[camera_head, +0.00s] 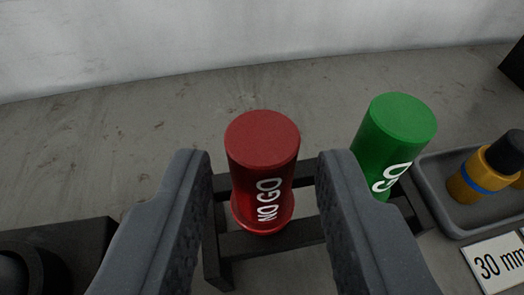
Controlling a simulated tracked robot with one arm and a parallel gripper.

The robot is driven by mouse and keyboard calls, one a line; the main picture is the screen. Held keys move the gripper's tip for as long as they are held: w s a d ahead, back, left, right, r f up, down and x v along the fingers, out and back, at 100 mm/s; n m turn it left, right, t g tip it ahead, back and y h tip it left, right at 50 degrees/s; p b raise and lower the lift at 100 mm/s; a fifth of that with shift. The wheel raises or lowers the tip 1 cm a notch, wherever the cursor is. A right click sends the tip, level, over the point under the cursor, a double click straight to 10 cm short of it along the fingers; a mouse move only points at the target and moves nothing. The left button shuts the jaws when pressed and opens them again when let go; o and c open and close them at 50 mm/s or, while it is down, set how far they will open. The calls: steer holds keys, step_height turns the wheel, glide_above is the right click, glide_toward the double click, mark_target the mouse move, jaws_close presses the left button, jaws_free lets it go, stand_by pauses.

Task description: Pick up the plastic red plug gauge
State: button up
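The red plug gauge (263,150) is a red cylinder marked "NO GO" with a wider flange low down. It stands upright in a dark rack (270,241) in the middle of the view. My gripper (262,165) is open, with one dark grey finger to the left of the red gauge and one to the right. Visible gaps lie between the fingers and the gauge. The lower end of the gauge below the flange is hidden.
A green gauge (397,135) marked "GO" stands just right of my right finger. Further right are a grey tray (451,222) with a yellow and black part (484,170) and a "30 mm" label (500,263). A dark block (60,250) is lower left. A pale wall stands behind.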

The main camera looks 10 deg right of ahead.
mark_target(263, 128)
steer(key=shift+x, duration=2.5)
steer(key=shift+r, duration=0.1)
jaws_close()
